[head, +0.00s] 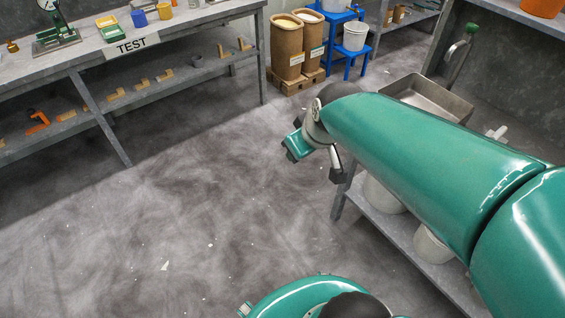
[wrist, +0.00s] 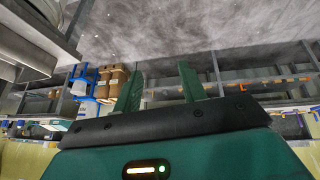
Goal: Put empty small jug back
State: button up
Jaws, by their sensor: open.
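My gripper (wrist: 160,86) is open in the wrist view, with its two green fingers apart and nothing between them. In the head view, the end of my arm hangs over the floor left of the sink bench, far from the test bench. A small blue vessel (head: 139,19) and a small yellow vessel (head: 165,11) stand on the test bench (head: 78,57) at the upper left. They are too small to tell whether either is the small jug, or whether they are empty.
A sink (head: 425,98) is on the right bench, with pale pails (head: 433,244) on the shelf below. Brown drums (head: 287,50) stand on a pallet at the back, beside a blue step stand (head: 337,30) holding a white pail (head: 355,36). The middle floor (head: 180,200) is clear.

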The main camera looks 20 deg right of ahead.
jog(key=s+a+r+m, duration=0.2)
jog(key=s+a+r, duration=0.2)
jog(key=s+a, duration=0.3)
jog(key=shift+a, duration=0.25)
jog(key=shift+r, duration=0.1)
dwell(0.6)
